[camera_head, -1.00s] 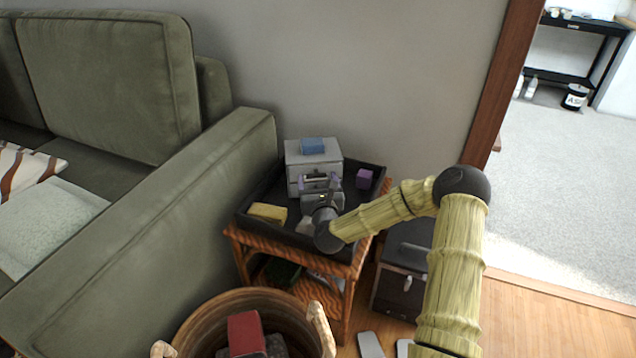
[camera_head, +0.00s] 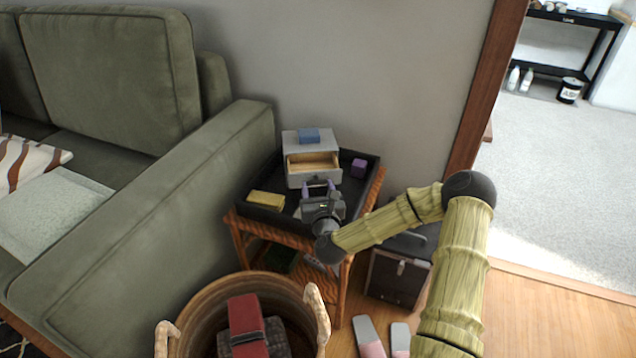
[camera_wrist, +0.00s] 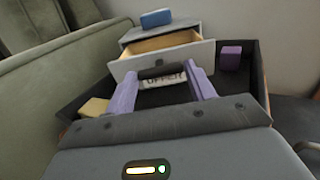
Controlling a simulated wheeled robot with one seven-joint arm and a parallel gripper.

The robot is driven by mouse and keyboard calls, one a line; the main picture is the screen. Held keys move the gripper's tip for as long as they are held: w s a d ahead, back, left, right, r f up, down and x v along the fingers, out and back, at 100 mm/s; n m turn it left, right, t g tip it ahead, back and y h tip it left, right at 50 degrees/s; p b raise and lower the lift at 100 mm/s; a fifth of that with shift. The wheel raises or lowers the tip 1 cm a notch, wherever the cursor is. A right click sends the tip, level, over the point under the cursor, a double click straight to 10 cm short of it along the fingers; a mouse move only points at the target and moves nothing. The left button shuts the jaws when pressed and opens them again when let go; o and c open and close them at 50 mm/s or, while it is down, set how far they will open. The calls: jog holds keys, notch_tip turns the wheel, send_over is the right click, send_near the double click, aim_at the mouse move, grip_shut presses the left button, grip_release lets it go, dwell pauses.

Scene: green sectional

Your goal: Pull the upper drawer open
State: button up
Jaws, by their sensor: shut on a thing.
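A small grey drawer cabinet (camera_head: 295,139) stands on the black tray (camera_head: 370,188) of the wicker side table. Its upper drawer (camera_head: 297,180) is pulled out, and its bare wooden inside shows; it also shows in the wrist view (camera_wrist: 128,68). The drawer front has a dark bar handle (camera_wrist: 165,70) and a label reading "UPPER" (camera_wrist: 165,83). My gripper (camera_head: 318,186) is in front of the drawer, its purple fingers shut on the handle. In the wrist view, the fingers (camera_wrist: 165,78) reach to the handle's two sides.
A blue block (camera_head: 309,135) lies on the cabinet. A purple block (camera_head: 358,168) is on the tray to the right, and a yellow block (camera_head: 266,200) to the left. The green sofa (camera_head: 170,200) is close on the left. A wicker basket (camera_head: 190,312) stands in front.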

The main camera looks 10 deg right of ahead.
jog(key=shift+w, duration=0.1)
jog(key=o, duration=1.4)
jog(key=shift+w, duration=0.1)
jog(key=shift+s+a, duration=0.2)
jog(key=shift+s, duration=0.15)
jog(key=s+p, duration=0.9)
jog(key=s, duration=0.7)
jog(key=shift+s+a, duration=0.35)
jog(key=shift+a, duration=0.05)
jog(key=shift+a, duration=0.1)
